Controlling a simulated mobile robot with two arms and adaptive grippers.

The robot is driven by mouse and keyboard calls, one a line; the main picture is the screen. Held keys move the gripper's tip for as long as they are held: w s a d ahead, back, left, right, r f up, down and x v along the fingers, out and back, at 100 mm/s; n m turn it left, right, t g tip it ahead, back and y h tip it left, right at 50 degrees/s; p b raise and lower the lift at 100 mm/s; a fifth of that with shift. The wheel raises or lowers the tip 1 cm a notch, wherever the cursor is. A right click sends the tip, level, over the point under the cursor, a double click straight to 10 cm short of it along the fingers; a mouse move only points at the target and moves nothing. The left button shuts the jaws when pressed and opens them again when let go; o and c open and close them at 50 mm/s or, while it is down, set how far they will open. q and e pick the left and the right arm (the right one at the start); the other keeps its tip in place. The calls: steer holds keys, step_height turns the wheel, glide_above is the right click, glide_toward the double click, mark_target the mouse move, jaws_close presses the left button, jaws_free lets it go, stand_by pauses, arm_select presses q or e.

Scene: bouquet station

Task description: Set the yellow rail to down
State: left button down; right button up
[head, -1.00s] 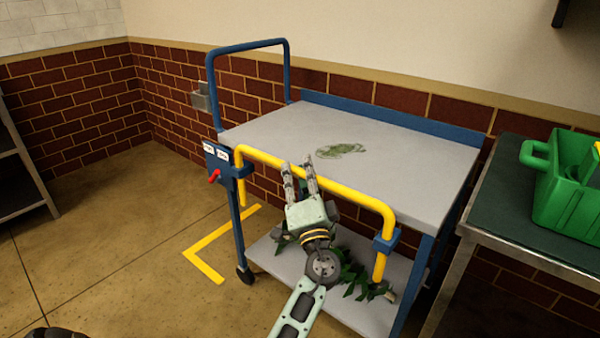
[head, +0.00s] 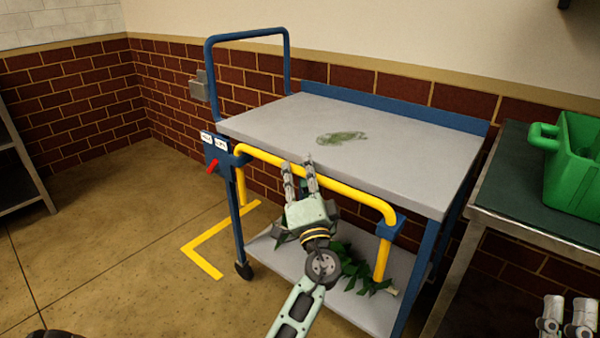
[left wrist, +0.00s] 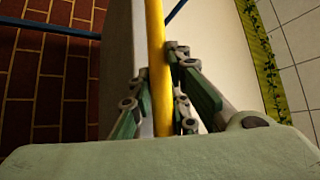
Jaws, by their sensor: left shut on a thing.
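The yellow rail (head: 335,184) runs along the front of the blue-framed cart. Its ends pass through blue brackets, the right one (head: 390,226) just below the rail's bend. The bar sits a little below the cart's top edge. My left gripper (head: 299,165) is shut on the middle of the bar; the left wrist view shows the rail (left wrist: 158,75) between its fingers (left wrist: 160,105). A red lever (head: 212,167) is on the blue plate at the left bracket, under two white labels too small to read. My right gripper (head: 567,306) is partly in view at bottom right, fingers apart, empty.
The cart top (head: 400,160) carries a flat green smear (head: 341,138). Green foliage (head: 352,268) lies on the lower shelf. A green crate (head: 575,180) stands on the right-hand table (head: 515,195). Yellow tape (head: 205,262) marks the floor at left.

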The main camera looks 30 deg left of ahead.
arm_select(q)
steer(key=shift+f, duration=0.4)
arm_select(e)
steer(key=shift+s+d+r+t+y, duration=0.15)
steer(key=shift+s+r+t+y, duration=0.25)
steer(key=shift+s+r+t, duration=0.35)
arm_select(q)
steer(key=shift+f, duration=0.1)
arm_select(e)
steer(key=shift+s, duration=0.15)
arm_select(q)
steer(key=c, duration=1.6)
jaws_free()
steer(key=shift+c, duration=0.2)
steer(key=shift+r, duration=0.3)
arm_select(e)
steer(key=shift+r, duration=0.15)
